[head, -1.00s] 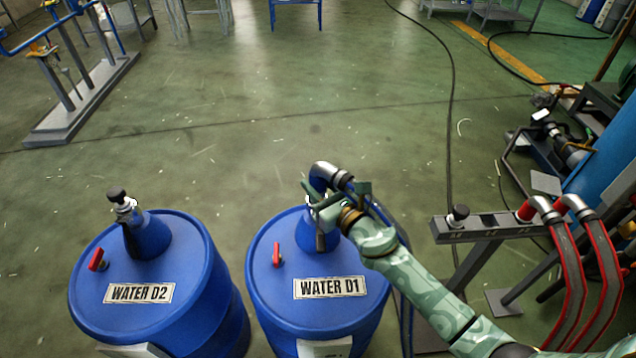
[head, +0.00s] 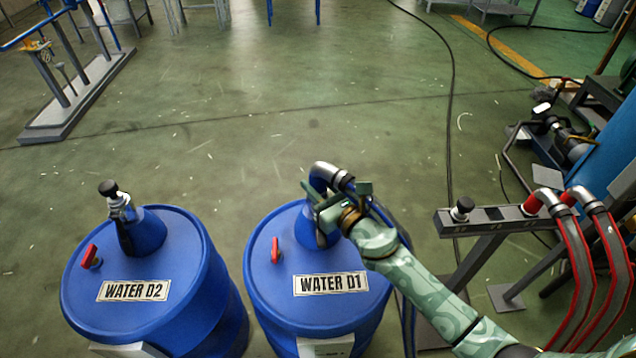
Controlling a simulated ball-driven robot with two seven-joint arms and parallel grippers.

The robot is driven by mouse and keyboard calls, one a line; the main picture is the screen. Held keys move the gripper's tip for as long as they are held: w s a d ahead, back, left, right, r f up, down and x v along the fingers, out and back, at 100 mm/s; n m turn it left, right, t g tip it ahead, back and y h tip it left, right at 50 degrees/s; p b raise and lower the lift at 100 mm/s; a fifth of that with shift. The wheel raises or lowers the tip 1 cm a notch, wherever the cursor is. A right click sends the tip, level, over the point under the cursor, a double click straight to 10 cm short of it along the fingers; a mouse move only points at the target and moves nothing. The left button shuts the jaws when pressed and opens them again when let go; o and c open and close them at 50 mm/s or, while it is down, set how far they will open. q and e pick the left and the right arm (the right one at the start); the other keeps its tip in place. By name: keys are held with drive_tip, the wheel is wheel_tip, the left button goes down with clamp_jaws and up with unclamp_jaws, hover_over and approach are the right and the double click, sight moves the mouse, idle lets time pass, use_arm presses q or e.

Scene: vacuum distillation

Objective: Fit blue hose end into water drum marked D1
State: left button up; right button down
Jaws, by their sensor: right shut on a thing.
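The blue water drum marked D1 (head: 270,300) stands at the bottom middle, with a blue cone-shaped neck (head: 306,232) on its top. My right gripper (head: 318,204) is at the neck, shut on the blue hose end. The hose end's silver elbow (head: 328,174) curves above the gripper, over the neck. The gripper hides the joint, so I cannot tell whether the end is seated in the neck. The blue hose (head: 408,325) hangs down right of the drum, partly behind my right arm. My left gripper is not in view.
The drum marked D2 (head: 205,290) stands to the left, its neck topped by a black-knobbed fitting (head: 112,195). A grey rack (head: 490,222) with red hoses (head: 572,270) stands at the right.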

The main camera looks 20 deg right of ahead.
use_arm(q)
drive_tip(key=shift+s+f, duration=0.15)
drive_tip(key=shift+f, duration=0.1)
use_arm(e)
drive_tip(key=shift+f, duration=0.3)
drive_tip(key=c, duration=0.9)
unclamp_jaws()
drive_tip(key=shift+r, duration=0.1)
drive_tip(key=shift+s, duration=0.1)
use_arm(q)
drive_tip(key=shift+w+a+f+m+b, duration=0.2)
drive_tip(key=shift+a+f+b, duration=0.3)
drive_tip(key=shift+b, duration=0.35)
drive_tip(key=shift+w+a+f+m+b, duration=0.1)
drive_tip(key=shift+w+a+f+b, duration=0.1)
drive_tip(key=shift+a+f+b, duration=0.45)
use_arm(e)
drive_tip(key=shift+v, duration=8.1)
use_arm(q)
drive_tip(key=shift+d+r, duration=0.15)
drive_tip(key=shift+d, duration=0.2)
